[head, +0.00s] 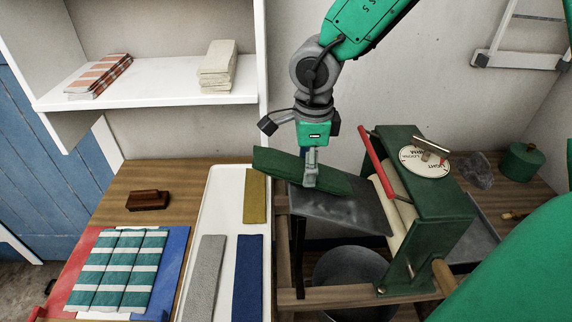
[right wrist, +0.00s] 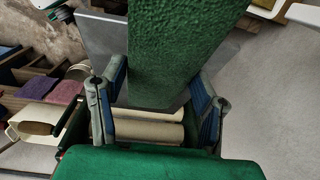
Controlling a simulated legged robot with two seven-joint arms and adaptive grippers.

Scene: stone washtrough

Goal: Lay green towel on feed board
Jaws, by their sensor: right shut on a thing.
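The green towel (head: 272,163) is a long, folded dark green strip. My right gripper (head: 311,178) is shut on it from above. The towel is over the back part of the grey feed board (head: 345,212), and its left end sticks out past the board's left edge. I cannot tell whether its underside touches the board. In the right wrist view the towel (right wrist: 175,45) runs between the fingers of my right gripper (right wrist: 157,85) and hides much of the board. My left gripper is not in view.
The green mangle (head: 440,235) with pale rollers (head: 394,200) and a red bar stands right of the board. A metal bucket (head: 350,272) is below. A white tray (head: 228,215) with yellow, grey and blue cloths lies left.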

